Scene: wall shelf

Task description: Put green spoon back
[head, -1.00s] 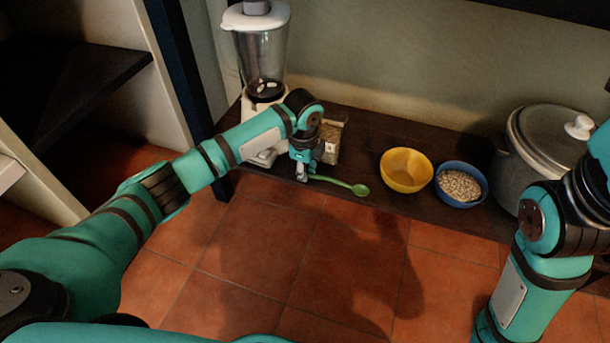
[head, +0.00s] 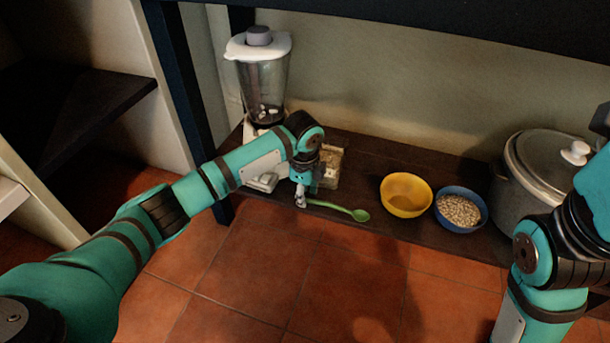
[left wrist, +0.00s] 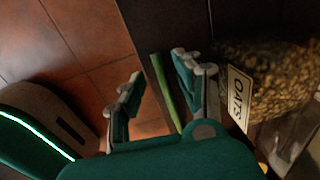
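The green spoon (head: 340,209) lies along the front edge of the dark shelf, its bowl end to the right and its handle end at my left gripper (head: 300,201). In the left wrist view the spoon's handle (left wrist: 166,92) shows between the two spread fingers of my left gripper (left wrist: 157,82), closer to the right-hand finger. The fingers are apart and I see no grip on the handle. My right gripper is out of view; only part of the right arm shows.
A container labelled OATS (left wrist: 265,75) stands right beside the left gripper. A blender (head: 264,85) stands behind my left arm. A yellow bowl (head: 406,195), a blue bowl of beans (head: 460,209) and a large lidded pot (head: 535,185) stand to the right.

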